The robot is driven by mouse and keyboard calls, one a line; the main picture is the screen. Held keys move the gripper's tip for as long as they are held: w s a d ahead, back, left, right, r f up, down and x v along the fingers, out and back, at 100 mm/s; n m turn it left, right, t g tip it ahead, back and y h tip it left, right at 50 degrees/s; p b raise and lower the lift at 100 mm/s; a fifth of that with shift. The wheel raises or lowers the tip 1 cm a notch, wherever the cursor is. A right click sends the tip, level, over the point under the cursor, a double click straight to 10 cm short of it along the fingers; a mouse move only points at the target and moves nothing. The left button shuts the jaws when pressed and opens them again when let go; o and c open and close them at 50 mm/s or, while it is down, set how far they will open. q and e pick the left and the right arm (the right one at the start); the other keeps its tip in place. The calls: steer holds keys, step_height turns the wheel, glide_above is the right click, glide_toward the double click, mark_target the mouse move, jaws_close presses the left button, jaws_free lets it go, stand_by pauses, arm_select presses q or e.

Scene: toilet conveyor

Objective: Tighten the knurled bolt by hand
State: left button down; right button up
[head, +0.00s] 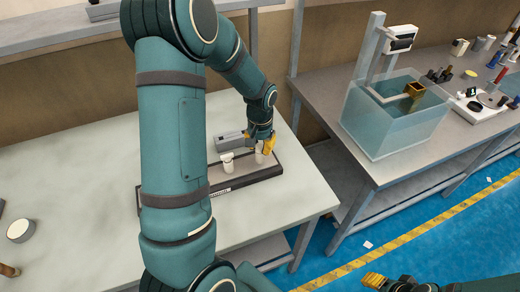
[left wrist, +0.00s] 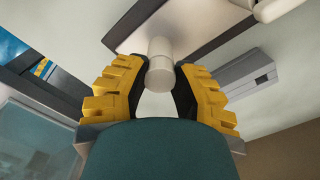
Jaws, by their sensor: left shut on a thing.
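The knurled bolt appears as a pale, off-white cylinder (head: 259,157) standing at the right part of a dark-edged tray (head: 246,180) on the left bench. In the left wrist view the same pale cylinder (left wrist: 160,72) sits between my yellow fingers with their dark inner pads. My left gripper (head: 266,144) is shut on it from above; in the left wrist view its fingers (left wrist: 159,85) flank its end. The knurling is too small to make out. My right gripper (head: 374,281) shows only its yellow fingers at the bottom right, away from the bench; its opening is unclear.
A second pale fitting (head: 227,163) stands left of the bolt on the tray. A grey box (head: 230,141) lies behind. A water tank (head: 397,115) stands on the right bench, across a gap. The left bench's front right is clear.

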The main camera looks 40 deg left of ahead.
arm_select(q)
steer(key=shift+m, duration=0.4)
steer(key=m, duration=0.4)
steer(key=shift+m+p, duration=0.3)
steer(key=shift+m, duration=0.7)
steer(key=m+p, duration=0.1)
steer(key=m, duration=0.2)
steer(key=shift+f+m, duration=0.1)
steer(key=shift+m, duration=0.2)
